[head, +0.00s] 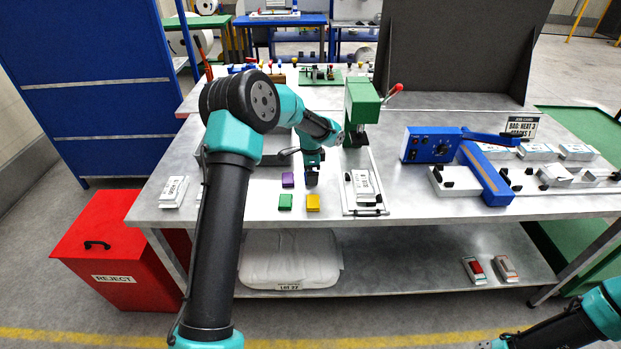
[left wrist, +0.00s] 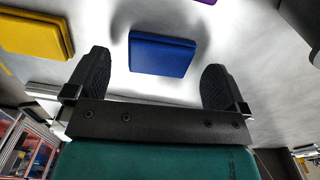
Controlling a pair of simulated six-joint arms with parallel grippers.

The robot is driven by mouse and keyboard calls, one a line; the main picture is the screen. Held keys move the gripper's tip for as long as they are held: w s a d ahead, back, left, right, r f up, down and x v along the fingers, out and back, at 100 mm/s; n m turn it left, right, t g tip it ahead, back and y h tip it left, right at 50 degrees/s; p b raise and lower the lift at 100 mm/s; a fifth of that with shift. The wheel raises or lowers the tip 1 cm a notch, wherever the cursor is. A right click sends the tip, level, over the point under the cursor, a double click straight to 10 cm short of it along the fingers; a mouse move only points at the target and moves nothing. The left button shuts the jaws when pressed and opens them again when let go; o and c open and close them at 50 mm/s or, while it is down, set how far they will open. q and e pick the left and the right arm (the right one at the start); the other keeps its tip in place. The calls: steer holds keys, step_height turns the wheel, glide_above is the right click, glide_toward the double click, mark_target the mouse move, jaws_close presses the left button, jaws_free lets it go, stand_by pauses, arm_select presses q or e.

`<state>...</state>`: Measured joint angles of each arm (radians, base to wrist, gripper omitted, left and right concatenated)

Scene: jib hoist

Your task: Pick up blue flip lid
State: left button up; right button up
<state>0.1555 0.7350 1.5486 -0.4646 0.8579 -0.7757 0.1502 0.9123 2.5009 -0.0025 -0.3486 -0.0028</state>
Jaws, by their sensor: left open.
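In the left wrist view the blue flip lid (left wrist: 162,54) lies flat on the grey metal bench. My left gripper (left wrist: 158,72) is open, with one finger on each side of the lid's near edge and a gap to both. Nothing is held. In the head view the left gripper (head: 311,180) points down over the bench and hides the blue lid. A purple lid (head: 288,180), a green lid (head: 285,202) and a yellow lid (head: 313,203) lie close by. The yellow lid also shows in the left wrist view (left wrist: 34,36). My right gripper is not in view.
A white-framed fixture (head: 364,190) stands just right of the lids, below a green press (head: 361,105). A blue sealer (head: 434,144) stands further right. White boxes (head: 173,190) sit at the bench's left edge. A red reject bin (head: 95,250) stands on the floor.

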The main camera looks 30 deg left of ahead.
arm_select(q)
steer(key=shift+f, duration=0.7)
steer(key=shift+c, duration=0.5)
steer(key=c, duration=0.9)
